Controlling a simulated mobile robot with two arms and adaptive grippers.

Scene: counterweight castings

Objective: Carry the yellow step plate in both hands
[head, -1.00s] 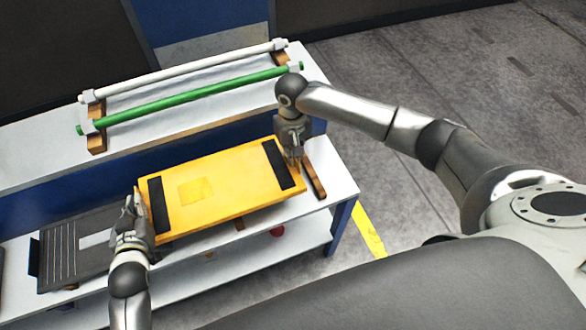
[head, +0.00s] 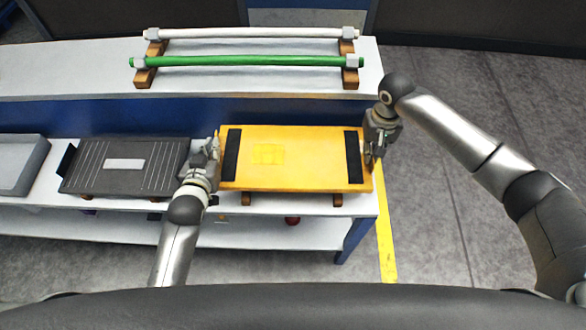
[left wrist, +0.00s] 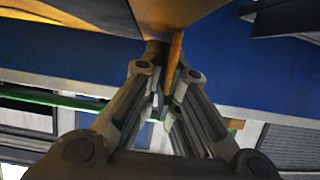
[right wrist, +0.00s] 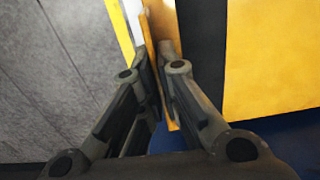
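The yellow step plate (head: 295,150) has a black strip near each end and lies level over two wooden bearers on the white bench, square to the bench. I cannot tell whether it touches the bearers. My left gripper (head: 214,158) is at its left end, and in the left wrist view its fingers (left wrist: 168,75) are shut on a thin orange end piece (left wrist: 174,52). My right gripper (head: 370,150) is at its right end, and in the right wrist view its fingers (right wrist: 157,60) are shut on the orange end edge. The fingertips are partly hidden.
Left of the plate, a dark ribbed plate (head: 150,165) and a grey tray (head: 18,165) sit on the bench (head: 300,205). Behind, a green bar (head: 245,62) and a white bar (head: 250,33) rest on wooden supports. The floor at right is clear, with a yellow line (head: 386,240).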

